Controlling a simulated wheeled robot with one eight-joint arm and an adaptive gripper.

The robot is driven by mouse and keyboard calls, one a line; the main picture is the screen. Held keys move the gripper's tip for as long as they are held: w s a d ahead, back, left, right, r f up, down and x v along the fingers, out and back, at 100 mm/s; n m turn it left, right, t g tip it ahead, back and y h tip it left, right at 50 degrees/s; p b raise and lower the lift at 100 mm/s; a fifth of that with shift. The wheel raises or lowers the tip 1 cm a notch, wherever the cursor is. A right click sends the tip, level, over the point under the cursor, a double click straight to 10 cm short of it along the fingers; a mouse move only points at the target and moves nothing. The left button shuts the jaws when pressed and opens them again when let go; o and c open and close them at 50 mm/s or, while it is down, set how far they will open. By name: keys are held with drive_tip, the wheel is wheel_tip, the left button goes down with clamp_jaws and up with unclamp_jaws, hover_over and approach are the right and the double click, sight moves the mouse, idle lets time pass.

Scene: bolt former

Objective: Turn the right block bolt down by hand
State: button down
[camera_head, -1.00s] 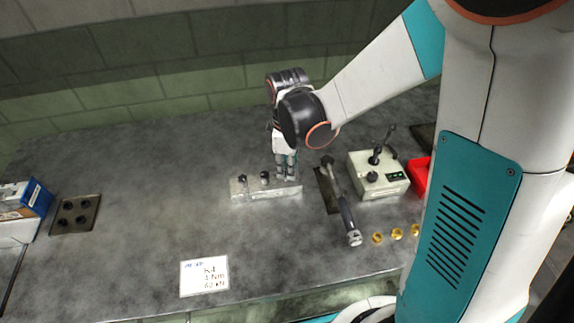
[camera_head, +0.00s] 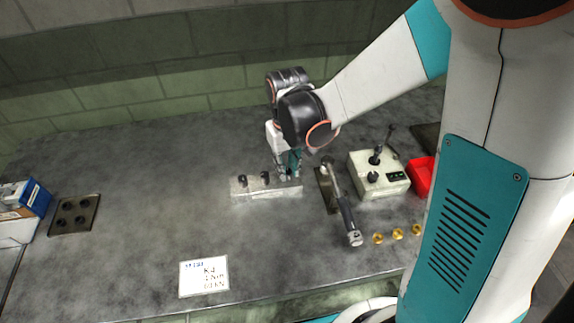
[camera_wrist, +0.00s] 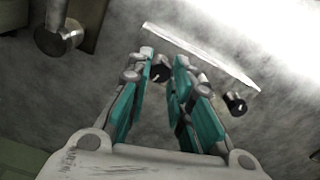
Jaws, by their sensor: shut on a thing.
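A grey metal block (camera_head: 262,193) lies on the bench in the middle of the head view, and its bright edge shows in the wrist view (camera_wrist: 205,56). Two dark bolts, the left one (camera_head: 243,181) and the middle one (camera_head: 265,177), stand upright in it. My gripper (camera_head: 289,177) points down at the block's right end. In the wrist view my gripper (camera_wrist: 165,62) is shut on the right bolt (camera_wrist: 160,74), whose dark head shows between the fingertips. The middle bolt (camera_wrist: 236,103) stands clear beside the fingers. The right bolt's lower part is hidden.
A wrench (camera_head: 344,208) lies right of the block, beside a pale control box (camera_head: 392,179) with levers. A card (camera_head: 204,276) lies in front.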

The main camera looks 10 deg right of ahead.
drive_tip(key=m, duration=0.4)
drive_tip(key=shift+m, duration=0.3)
drive_tip(key=m, duration=0.4)
drive_tip(key=shift+m, duration=0.3)
drive_tip(key=m, duration=0.4)
drive_tip(key=shift+m, duration=0.3)
drive_tip(key=m, duration=0.4)
drive_tip(key=shift+w+m, duration=0.1)
drive_tip(key=shift+m, duration=0.2)
drive_tip(key=c, duration=1.4)
unclamp_jaws()
drive_tip(key=shift+c, duration=0.2)
